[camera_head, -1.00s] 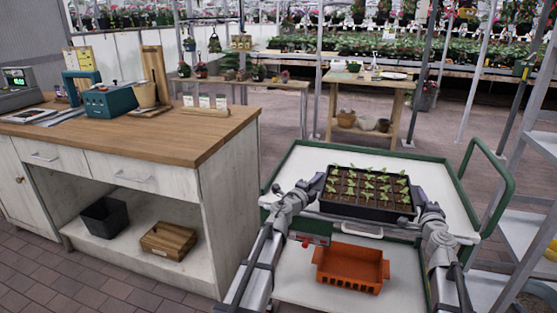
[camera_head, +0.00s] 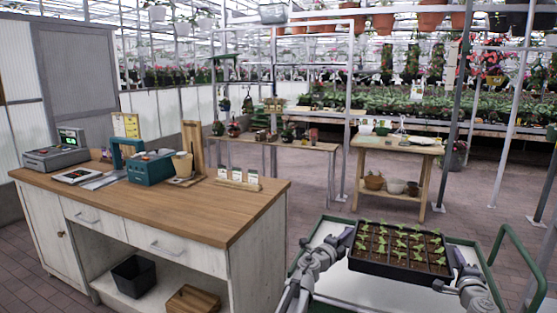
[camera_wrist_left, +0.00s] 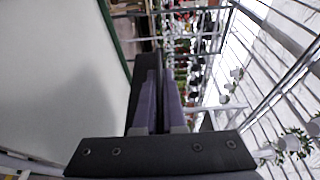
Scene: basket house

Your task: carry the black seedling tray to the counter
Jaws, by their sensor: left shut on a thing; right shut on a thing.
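The black seedling tray (camera_head: 398,271) is full of small green seedlings in dark soil. It is held between my two grippers, just above the white top of a green-edged cart (camera_head: 322,291); I cannot tell if it touches the cart. My left gripper (camera_head: 346,237) is shut on the tray's left end. My right gripper (camera_head: 458,262) is shut on its right end. The left wrist view shows the left gripper's dark fingers (camera_wrist_left: 158,105) closed together. The wooden-topped counter (camera_head: 215,225) stands to the left.
The counter holds a cash register (camera_head: 56,157), a teal box (camera_head: 151,168), a wooden board (camera_head: 193,148) and a seed-packet stand (camera_head: 238,183). Its front right top is clear. Paved floor separates counter and cart. A wooden table (camera_head: 396,150) stands behind.

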